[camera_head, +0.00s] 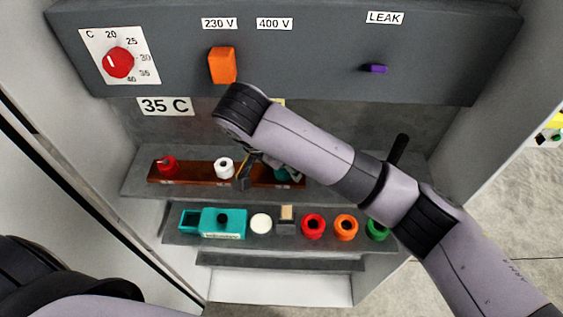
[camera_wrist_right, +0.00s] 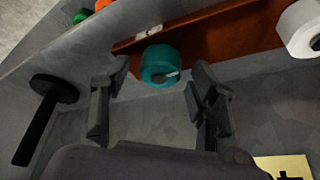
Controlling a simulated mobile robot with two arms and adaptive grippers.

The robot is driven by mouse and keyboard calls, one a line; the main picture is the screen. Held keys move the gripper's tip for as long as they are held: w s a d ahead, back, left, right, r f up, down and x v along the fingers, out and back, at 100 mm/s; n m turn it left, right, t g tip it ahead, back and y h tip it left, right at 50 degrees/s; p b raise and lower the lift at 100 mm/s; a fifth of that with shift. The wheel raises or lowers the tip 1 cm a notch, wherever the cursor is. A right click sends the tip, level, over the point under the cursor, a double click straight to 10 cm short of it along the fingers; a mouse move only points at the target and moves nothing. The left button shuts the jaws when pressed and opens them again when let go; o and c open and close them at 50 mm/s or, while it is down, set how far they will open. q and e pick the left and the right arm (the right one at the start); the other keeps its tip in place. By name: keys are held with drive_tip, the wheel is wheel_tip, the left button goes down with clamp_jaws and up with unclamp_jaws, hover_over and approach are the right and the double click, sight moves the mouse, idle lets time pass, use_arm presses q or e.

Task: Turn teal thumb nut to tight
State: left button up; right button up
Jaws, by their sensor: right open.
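The teal thumb nut (camera_wrist_right: 158,66) sits on the brown-red strip (camera_wrist_right: 205,32) and carries a small white mark on its face. In the right wrist view it lies between the two fingers of my right gripper (camera_wrist_right: 157,98), which are open and apart from it. In the head view the teal nut (camera_head: 281,173) is mostly hidden behind my right gripper (camera_head: 262,176) and arm.
A white nut (camera_head: 223,168) and a red nut (camera_head: 167,165) share the strip. The lower shelf holds a teal box (camera_head: 222,222), a white disc (camera_head: 261,223) and red (camera_head: 313,226), orange (camera_head: 346,227) and green (camera_head: 377,229) rings. A black lever (camera_head: 398,149) stands at the right.

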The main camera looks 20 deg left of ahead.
drive_tip(key=shift+r, duration=0.1)
drive_tip(key=shift+r, duration=0.25)
drive_tip(key=v, duration=1.1)
drive_tip(key=shift+s, duration=0.2)
